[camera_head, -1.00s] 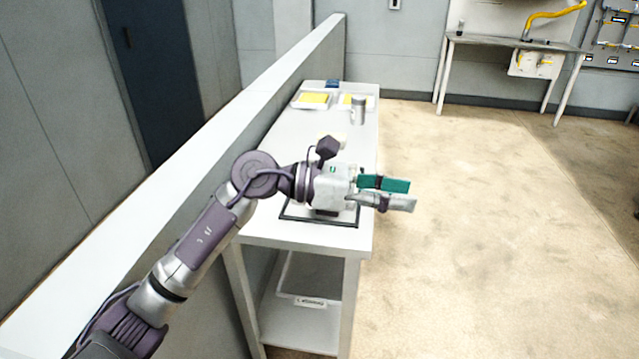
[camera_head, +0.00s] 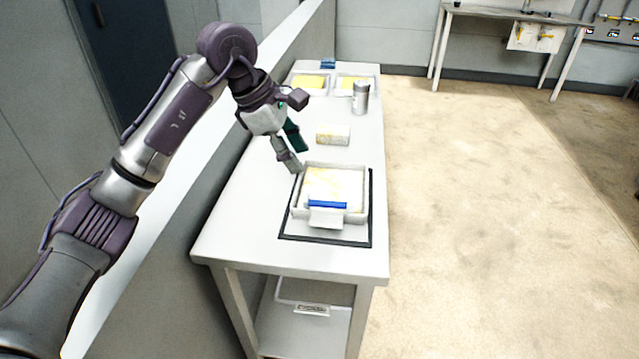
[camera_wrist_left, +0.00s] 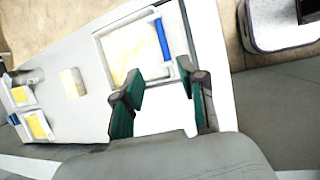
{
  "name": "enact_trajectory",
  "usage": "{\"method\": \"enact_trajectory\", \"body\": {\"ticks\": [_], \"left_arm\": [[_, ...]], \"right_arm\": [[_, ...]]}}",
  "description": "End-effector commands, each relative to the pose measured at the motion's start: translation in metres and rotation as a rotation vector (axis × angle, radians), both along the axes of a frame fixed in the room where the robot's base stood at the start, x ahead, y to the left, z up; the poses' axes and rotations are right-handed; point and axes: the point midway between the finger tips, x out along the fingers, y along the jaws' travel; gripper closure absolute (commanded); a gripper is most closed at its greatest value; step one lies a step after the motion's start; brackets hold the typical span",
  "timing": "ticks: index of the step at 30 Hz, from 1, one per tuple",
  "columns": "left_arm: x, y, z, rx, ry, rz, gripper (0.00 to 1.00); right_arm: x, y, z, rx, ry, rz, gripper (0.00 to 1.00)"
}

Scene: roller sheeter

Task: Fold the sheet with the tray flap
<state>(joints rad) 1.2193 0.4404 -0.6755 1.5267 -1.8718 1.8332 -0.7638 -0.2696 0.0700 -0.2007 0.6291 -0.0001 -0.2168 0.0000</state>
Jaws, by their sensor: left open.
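A white tray (camera_head: 298,207) stands on a black-edged mat (camera_head: 285,236) near the front of the white table. A pale sheet with yellow marks (camera_head: 338,182) lies inside it; it also shows in the left wrist view (camera_wrist_left: 127,48). A blue strip (camera_head: 327,204) crosses the tray's near side above a white flap (camera_head: 326,218), and the strip shows in the left wrist view (camera_wrist_left: 162,40). My left gripper (camera_head: 296,160) is open and empty, pointing down beside the tray's far left corner, apart from the flap. My right gripper is not in view.
A pale block (camera_head: 333,134) lies behind the tray. A metal can (camera_head: 360,97) and two trays with yellow contents (camera_head: 309,83) (camera_head: 353,83) stand farther back, near a small blue object (camera_head: 328,63). A low wall (camera_head: 238,115) runs along the table's left side.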

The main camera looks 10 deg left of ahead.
Motion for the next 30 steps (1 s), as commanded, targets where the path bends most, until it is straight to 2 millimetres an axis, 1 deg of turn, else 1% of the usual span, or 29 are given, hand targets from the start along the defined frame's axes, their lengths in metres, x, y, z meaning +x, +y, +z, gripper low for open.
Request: {"method": "enact_trajectory", "body": {"ticks": [2, 7, 9, 11, 14, 18, 21, 24, 30], "left_arm": [[0.001, -0.004, -0.008, 0.0, 0.004, -0.002, 0.59], [0.006, -0.016, -0.035, -0.002, 0.007, -0.001, 0.59], [0.008, -0.022, -0.049, -0.003, 0.007, -0.001, 0.59], [0.011, -0.027, -0.061, -0.003, 0.007, -0.001, 0.59], [0.014, -0.035, -0.08, -0.003, 0.008, 0.0, 0.59], [0.019, -0.044, -0.102, -0.003, 0.006, 0.0, 0.59], [0.021, -0.049, -0.112, -0.003, 0.003, -0.001, 0.59], [0.023, -0.051, -0.119, -0.003, 0.004, 0.0, 0.59], [0.024, -0.052, -0.123, -0.002, 0.0, 0.001, 0.59]], "right_arm": [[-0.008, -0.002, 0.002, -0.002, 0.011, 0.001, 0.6], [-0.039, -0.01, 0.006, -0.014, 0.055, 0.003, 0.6], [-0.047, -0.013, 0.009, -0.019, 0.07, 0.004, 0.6], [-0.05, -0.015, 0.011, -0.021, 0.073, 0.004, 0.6], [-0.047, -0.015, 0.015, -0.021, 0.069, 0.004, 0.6], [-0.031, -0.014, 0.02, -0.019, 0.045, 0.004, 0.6], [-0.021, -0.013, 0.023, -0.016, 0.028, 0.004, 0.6], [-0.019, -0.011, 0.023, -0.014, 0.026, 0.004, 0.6], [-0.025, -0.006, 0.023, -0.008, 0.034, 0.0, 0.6]]}}
